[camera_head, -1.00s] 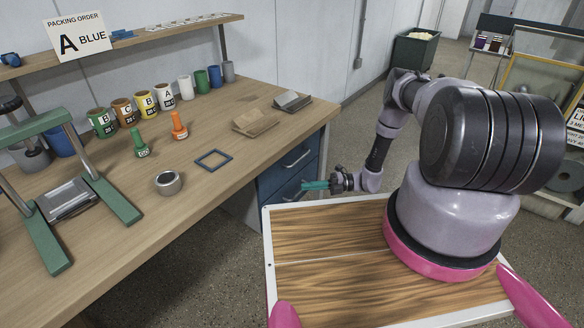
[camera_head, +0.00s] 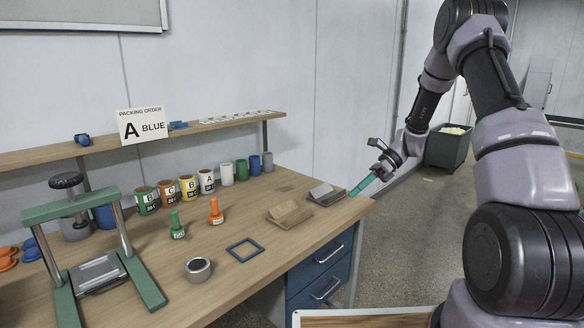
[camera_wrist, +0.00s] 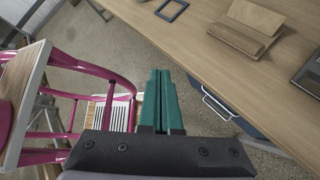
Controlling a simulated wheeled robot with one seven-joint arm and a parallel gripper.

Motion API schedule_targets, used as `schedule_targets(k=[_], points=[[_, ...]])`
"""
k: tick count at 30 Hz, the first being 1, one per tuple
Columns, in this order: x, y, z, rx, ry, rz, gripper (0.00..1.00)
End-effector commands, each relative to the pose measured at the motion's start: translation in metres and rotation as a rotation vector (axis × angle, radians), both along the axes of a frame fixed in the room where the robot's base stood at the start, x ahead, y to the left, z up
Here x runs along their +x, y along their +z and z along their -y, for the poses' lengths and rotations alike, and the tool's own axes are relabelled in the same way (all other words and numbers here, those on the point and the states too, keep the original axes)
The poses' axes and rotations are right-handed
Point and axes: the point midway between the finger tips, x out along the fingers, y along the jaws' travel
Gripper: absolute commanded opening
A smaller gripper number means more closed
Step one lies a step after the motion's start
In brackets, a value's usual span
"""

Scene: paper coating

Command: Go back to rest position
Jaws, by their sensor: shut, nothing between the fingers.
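The wrist view shows the fingers (camera_wrist: 162,84) side by side, pressed together and empty. Below them are the floor, the bench edge and a blue drawer front (camera_wrist: 215,108). My arm is raised at the right of the head view, with its forearm angled down and left to the gripper.
A dark green bin (camera_head: 446,149) stands behind.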

Motion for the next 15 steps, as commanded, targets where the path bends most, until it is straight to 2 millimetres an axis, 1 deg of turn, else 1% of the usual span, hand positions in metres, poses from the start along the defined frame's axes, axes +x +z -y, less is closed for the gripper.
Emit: schedule_targets(k=[1, 6, 8, 9, 11, 12, 15], points=[[-0.005, 0.025, 0.000, -0.028, 0.041, 0.074, 0.00], [-0.031, 0.090, 0.005, -0.121, 0.189, 0.308, 0.00], [-0.042, 0.111, 0.007, -0.156, 0.244, 0.389, 0.00], [-0.049, 0.125, 0.008, -0.180, 0.279, 0.443, 0.00], [-0.062, 0.144, 0.010, -0.215, 0.333, 0.523, 0.00], [-0.070, 0.156, 0.011, -0.238, 0.367, 0.574, 0.00], [-0.093, 0.185, 0.015, -0.299, 0.458, 0.703, 0.00]])
